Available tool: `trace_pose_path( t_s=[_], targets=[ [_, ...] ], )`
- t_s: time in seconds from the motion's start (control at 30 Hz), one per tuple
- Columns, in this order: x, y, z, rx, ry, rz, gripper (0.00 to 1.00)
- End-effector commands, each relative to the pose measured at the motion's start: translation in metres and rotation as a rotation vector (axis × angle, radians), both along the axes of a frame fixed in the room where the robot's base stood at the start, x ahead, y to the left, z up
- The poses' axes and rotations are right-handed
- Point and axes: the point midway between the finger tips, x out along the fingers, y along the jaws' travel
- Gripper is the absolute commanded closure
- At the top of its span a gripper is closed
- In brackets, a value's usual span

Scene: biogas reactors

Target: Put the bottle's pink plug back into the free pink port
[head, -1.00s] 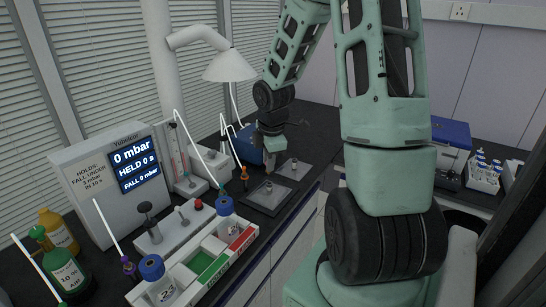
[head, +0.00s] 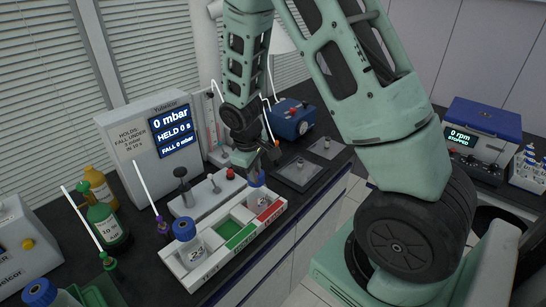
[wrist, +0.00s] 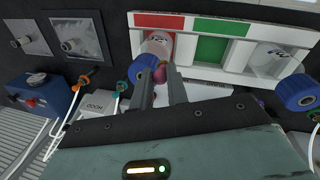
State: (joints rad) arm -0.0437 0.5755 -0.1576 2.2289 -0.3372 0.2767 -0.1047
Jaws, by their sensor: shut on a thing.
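My gripper (head: 262,160) is over the red end of the white rack. In the wrist view its fingers (wrist: 160,88) are shut on a small dark-pink piece, which I take for the pink plug (wrist: 160,74). I cannot tell whether plug and cap touch. No free pink port can be made out.
The white rack (head: 197,280) also holds another blue-capped bottle (head: 187,240). Behind it are a white block with a red knob (head: 230,174) and a display box (head: 157,140). Orange (wrist: 84,81) and teal (wrist: 121,86) plugs carry white tubes. Grey plates (head: 300,174) lie right.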

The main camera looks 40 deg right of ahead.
Motion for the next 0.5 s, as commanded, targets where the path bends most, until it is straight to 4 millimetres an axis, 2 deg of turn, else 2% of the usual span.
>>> trace_pose_path(
  t_s=[0.03, 0.3, 0.47, 0.5],
  targets=[
    [0.003, 0.010, -0.006, -0.002, 0.002, -0.028, 1.00],
    [0.020, 0.051, -0.029, -0.001, 0.001, -0.225, 1.00],
    [0.029, 0.074, -0.042, -0.001, 0.001, -0.338, 1.00],
    [0.029, 0.073, -0.042, 0.000, 0.001, -0.349, 1.00]
  ],
)
